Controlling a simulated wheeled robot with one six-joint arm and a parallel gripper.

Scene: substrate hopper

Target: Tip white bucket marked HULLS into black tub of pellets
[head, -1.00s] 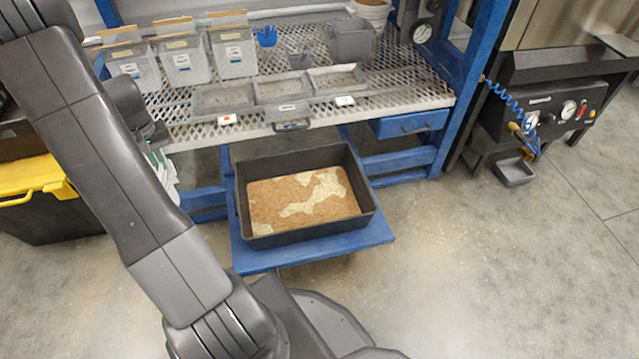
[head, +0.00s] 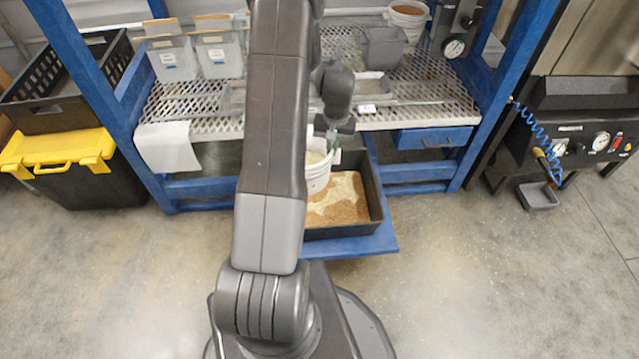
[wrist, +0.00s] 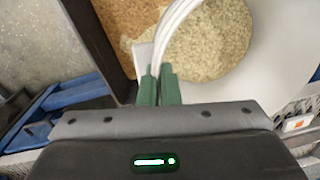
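A white bucket (head: 317,180) with pale, flaky contents hangs from my gripper (head: 333,147) over the left part of the black tub (head: 374,190). It looks roughly upright. No marking is readable on it. In the wrist view, the green fingertips of my gripper (wrist: 159,88) are close together on the rim of the bucket (wrist: 178,22), with the pale hulls (wrist: 212,45) inside. The tub holds brown pellets (head: 345,215) with pale patches. Its dark wall also shows in the wrist view (wrist: 97,45). My arm hides the tub's left side in the head view.
The tub sits on a blue platform (head: 385,240) below a mesh shelf (head: 440,95). On the shelf are clear bins (head: 172,60), a grey container (head: 384,47) and another white bucket (head: 408,22). A yellow-lidded box (head: 60,150) stands left. Open floor lies right.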

